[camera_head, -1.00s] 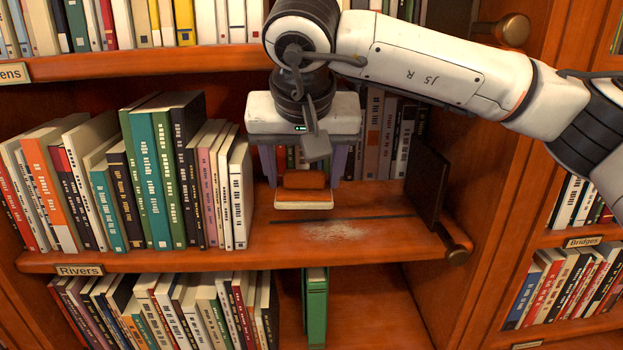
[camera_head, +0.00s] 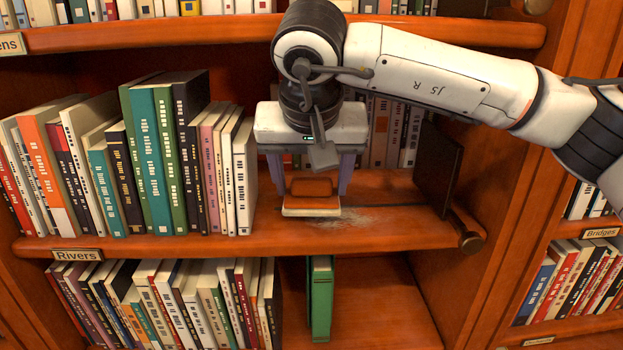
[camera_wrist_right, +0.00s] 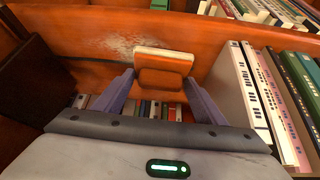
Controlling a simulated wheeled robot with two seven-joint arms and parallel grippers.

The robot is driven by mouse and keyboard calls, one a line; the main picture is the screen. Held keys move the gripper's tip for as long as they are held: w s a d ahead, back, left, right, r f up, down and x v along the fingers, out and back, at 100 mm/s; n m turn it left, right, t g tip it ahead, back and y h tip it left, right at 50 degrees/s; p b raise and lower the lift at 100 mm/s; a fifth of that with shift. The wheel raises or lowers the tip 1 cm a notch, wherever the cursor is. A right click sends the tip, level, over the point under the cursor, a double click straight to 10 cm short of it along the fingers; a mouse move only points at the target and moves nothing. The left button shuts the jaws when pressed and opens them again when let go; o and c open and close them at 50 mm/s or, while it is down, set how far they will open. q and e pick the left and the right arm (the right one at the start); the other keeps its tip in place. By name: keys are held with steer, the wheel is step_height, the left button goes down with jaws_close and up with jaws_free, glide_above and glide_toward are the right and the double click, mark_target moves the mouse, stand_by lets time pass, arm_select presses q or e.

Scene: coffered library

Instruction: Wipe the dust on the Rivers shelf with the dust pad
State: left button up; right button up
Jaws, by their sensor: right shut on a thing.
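The dust pad (camera_head: 312,206) has an orange-brown back and a pale wiping side. My right gripper (camera_head: 314,184) is shut on it and holds it low over the bare part of the Rivers shelf (camera_head: 400,241). In the right wrist view the dust pad (camera_wrist_right: 163,70) sits between the two purple-grey fingertips of my right gripper (camera_wrist_right: 160,88). The grey-white dust (camera_head: 350,219) lies just right of the pad in the head view, partly hidden behind it. I cannot tell whether the pad touches the shelf. My left gripper does not show.
A row of upright books (camera_head: 150,150) fills the shelf left of the pad, with the white end book (camera_head: 245,175) close by.

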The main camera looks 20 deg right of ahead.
mark_target(333, 195)
steer(key=shift+f+b, duration=0.7)
steer(key=shift+f, duration=0.35)
steer(key=shift+d, duration=0.1)
steer(key=shift+s+d+r, duration=0.1)
steer(key=shift+s+d, duration=0.1)
steer(key=shift+d, duration=0.55)
steer(key=shift+s+d+r, duration=0.1)
steer(key=shift+s+d, duration=0.05)
steer(key=shift+d, duration=0.6)
steer(key=shift+s+d+f+b, duration=0.1)
steer(key=shift+s+d+b, duration=0.1)
steer(key=shift+d, duration=0.5)
steer(key=shift+s+d+f+b, duration=0.1)
steer(key=shift+s+d+b, duration=0.05)
steer(key=shift+d, duration=0.6)
steer(key=shift+s+d+b, duration=0.2)
steer(key=shift+d, duration=0.5)
steer(key=shift+s+d, duration=0.2)
steer(key=shift+d, duration=0.6)
steer(key=shift+s+d, duration=0.2)
steer(key=shift+d, duration=0.65)
steer(key=shift+s+d, duration=0.2)
steer(key=shift+d, duration=0.6)
steer(key=shift+a, duration=0.15)
